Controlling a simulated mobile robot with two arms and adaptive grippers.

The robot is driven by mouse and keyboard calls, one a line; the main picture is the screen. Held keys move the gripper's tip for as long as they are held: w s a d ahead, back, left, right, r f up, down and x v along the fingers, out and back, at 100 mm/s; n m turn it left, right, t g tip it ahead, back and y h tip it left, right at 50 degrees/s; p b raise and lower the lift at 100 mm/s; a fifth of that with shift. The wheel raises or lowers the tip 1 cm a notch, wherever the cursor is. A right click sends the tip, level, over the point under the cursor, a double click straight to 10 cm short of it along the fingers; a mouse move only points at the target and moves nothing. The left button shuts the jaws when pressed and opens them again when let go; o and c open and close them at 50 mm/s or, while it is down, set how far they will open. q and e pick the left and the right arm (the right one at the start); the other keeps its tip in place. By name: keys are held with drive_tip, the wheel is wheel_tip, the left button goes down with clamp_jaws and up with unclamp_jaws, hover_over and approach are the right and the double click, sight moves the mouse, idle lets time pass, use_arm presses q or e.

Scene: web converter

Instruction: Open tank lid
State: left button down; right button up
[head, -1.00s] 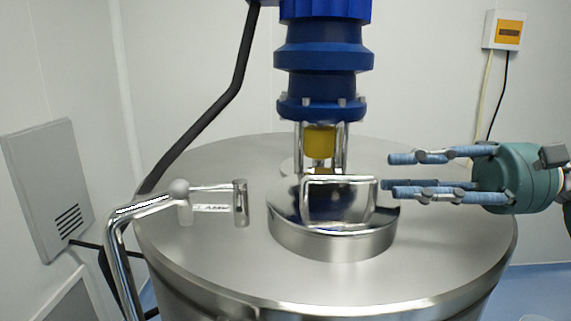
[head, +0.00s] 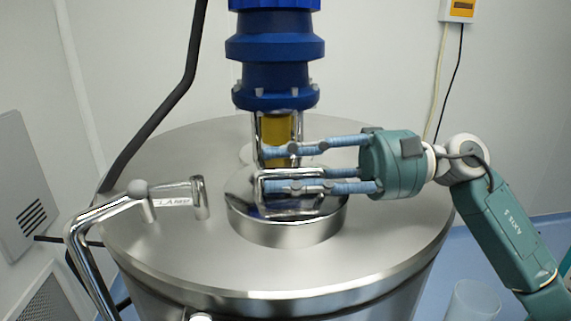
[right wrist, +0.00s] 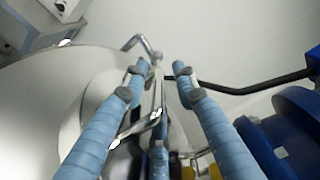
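The round steel tank lid (head: 285,234) is a low polished cap on the tank top, and it sits shut. Its bent-rod handle (head: 290,213) stands up from the lid. My right gripper (head: 267,169) comes in from the right with its blue fingers level, spread above and below the handle's upper bar, partly hiding it. In the right wrist view the fingers (right wrist: 159,70) are apart, with the handle (right wrist: 155,113) in the gap between them; I cannot tell whether they touch it. My left gripper is not in view.
A blue motor (head: 275,60) with a yellow shaft part (head: 276,129) stands right behind the lid. A bent steel pipe with a clamp (head: 171,194) is left of the lid. A black cable (head: 168,110) runs behind at left.

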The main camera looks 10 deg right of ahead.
drive_tip(key=shift+d, duration=0.4)
drive_tip(key=shift+c, duration=0.3)
drive_tip(key=shift+w, duration=0.1)
clamp_jaws()
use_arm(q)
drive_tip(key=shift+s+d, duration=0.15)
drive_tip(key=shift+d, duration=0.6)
use_arm(e)
drive_tip(key=shift+r, duration=0.1)
